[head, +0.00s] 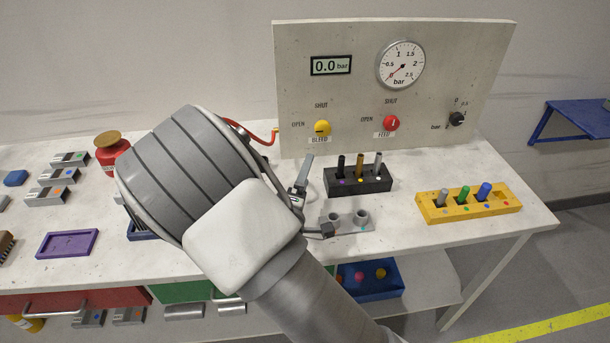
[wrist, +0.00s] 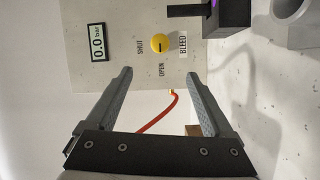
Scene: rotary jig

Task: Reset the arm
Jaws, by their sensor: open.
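My gripper (wrist: 160,85) is open in the wrist view, with nothing between its two fingers. In the head view my gripper (head: 316,195) shows beyond my bulky arm, above the bench near a grey fixture (head: 350,222) with two round sockets. My arm hides part of the bench behind it. In the wrist view the fingers point toward the upright panel (wrist: 125,45), with the yellow BLEED knob (wrist: 160,43) beyond and between the fingertips. A red hose (wrist: 160,115) shows between the fingers, farther back.
The panel (head: 300,100) has a gauge (head: 401,65), a 0.0 bar display (head: 331,65) and a red FEED knob (head: 391,123). A black rack (head: 360,185) and a yellow rack (head: 470,207) stand right of my gripper. A purple tray (head: 67,244) lies left. The front right bench corner is clear.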

